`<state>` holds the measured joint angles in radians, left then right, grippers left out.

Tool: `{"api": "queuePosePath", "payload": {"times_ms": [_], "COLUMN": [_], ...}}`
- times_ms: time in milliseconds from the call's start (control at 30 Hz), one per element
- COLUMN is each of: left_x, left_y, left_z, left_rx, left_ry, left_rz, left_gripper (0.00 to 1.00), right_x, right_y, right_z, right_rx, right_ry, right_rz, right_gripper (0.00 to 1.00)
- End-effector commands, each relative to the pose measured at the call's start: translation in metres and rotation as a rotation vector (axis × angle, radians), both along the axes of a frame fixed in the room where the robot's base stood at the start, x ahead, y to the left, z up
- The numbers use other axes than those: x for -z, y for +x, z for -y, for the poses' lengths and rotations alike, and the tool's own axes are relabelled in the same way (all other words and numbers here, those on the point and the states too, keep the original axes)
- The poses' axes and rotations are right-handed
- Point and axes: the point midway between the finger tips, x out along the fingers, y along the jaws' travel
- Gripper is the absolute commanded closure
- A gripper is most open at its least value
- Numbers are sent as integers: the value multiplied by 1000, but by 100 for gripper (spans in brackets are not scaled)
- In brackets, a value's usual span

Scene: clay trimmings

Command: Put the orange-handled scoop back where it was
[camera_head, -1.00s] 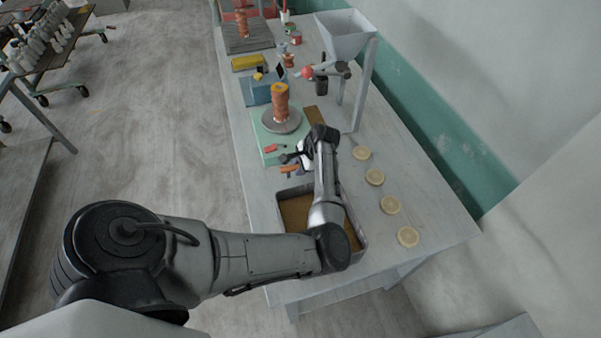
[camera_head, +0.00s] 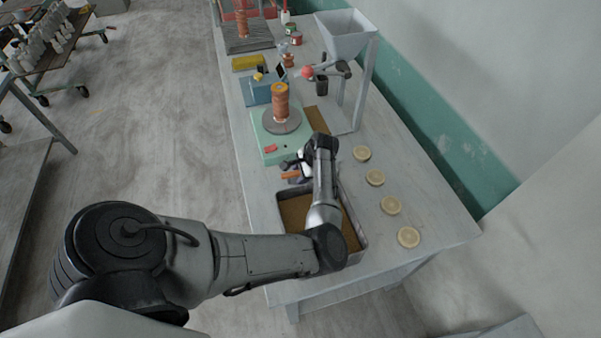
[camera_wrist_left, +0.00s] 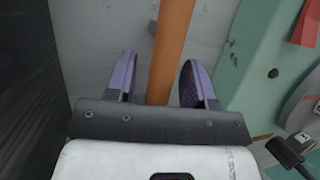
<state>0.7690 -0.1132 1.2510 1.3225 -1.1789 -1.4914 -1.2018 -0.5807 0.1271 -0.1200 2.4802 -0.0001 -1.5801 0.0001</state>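The orange handle (camera_head: 291,175) of the scoop shows beside my left gripper in the head view, near the far left corner of the brown-floored tray (camera_head: 293,210). In the left wrist view the handle (camera_wrist_left: 171,45) runs between the two purple-padded fingers. My left gripper (camera_wrist_left: 158,80) is open around it, with a visible gap on the left finger's side; I cannot tell whether the right finger touches it. The scoop's head is hidden, and whether the scoop rests on anything is unclear. My right gripper is in neither view.
A green wheel-like stand (camera_head: 266,151) with a clay column (camera_head: 281,103) stands just beyond the gripper. Several pale round discs (camera_head: 375,177) lie along the right. A hopper (camera_head: 346,38) on a frame stands farther back. The table's left edge is close.

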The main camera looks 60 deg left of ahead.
Motion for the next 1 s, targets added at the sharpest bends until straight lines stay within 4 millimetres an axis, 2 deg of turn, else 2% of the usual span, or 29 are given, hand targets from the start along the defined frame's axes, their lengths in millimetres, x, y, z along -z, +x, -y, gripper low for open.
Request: {"api": "queuePosePath", "payload": {"times_ms": [267,367,700,1000], "left_x": [-5,-17,-74,-107], "left_y": [1,5,27,39], "left_z": [0,3,17,25], "left_rx": [-1,0,0,-2], "left_ry": [2,2,2,1], "left_rz": [1,0,1,0], "left_gripper": [52,52,52,52], "right_x": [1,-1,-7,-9], "right_y": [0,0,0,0], "right_z": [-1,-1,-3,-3], "right_rx": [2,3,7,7], "right_ry": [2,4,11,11], "right_rz": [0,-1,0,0], "right_gripper": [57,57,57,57]}}
